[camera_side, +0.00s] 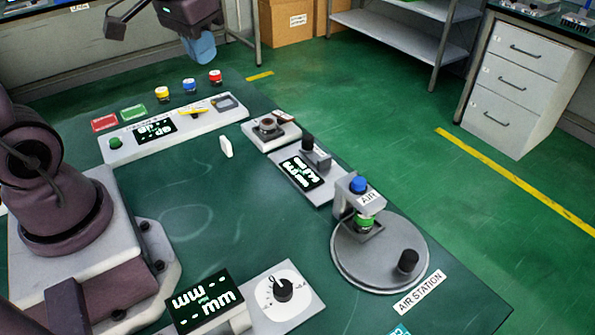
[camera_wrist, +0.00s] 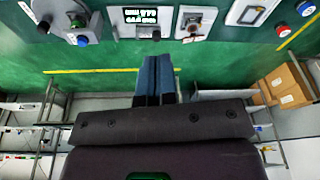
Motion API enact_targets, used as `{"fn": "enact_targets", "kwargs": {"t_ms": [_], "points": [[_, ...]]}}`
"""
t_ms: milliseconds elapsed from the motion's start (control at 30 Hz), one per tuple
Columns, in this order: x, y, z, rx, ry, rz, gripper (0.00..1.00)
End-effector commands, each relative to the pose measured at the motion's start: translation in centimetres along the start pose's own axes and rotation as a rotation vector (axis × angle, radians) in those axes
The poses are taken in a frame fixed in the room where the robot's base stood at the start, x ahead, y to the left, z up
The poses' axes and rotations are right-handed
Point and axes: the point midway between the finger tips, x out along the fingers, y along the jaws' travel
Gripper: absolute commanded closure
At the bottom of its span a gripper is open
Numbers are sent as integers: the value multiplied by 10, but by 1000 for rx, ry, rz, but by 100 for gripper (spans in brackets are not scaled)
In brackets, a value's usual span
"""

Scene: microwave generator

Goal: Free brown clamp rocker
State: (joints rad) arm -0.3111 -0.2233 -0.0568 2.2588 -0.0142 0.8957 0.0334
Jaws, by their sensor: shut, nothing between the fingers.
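My gripper (camera_side: 200,47) is high at the top of the side view, beyond the table's back edge. Its blue fingers (camera_wrist: 155,75) are together and empty in the wrist view. A small white unit (camera_side: 256,142) on the table carries a round dark part with a brownish top (camera_side: 267,124) and a dark reddish-brown piece (camera_side: 285,116) at its back corner. This piece looks like the brown clamp rocker, but it is too small to be sure. The unit also shows in the wrist view (camera_wrist: 206,33), apart from my fingers. Whether the clamp holds anything cannot be told.
A display unit with a dark knob (camera_side: 307,141) and the round air station (camera_side: 380,272) stand to the right. A button panel (camera_side: 200,124) lies at the back left, a dial box (camera_side: 283,291) in front. A small white upright piece (camera_side: 226,147) stands mid-table.

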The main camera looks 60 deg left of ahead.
Motion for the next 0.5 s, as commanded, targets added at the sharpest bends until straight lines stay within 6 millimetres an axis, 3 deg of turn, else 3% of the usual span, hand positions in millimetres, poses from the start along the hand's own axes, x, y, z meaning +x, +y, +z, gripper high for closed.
{"fn": "enact_targets", "kwargs": {"t_ms": [100, 200, 333, 500], "points": [[-20, 19, 36, 52, 78, 12, 100], [-30, 30, 59, 105, 141, 31, 100], [-44, 40, 73, 163, 221, 61, 100], [-54, 48, 75, 208, 271, 83, 100]]}}
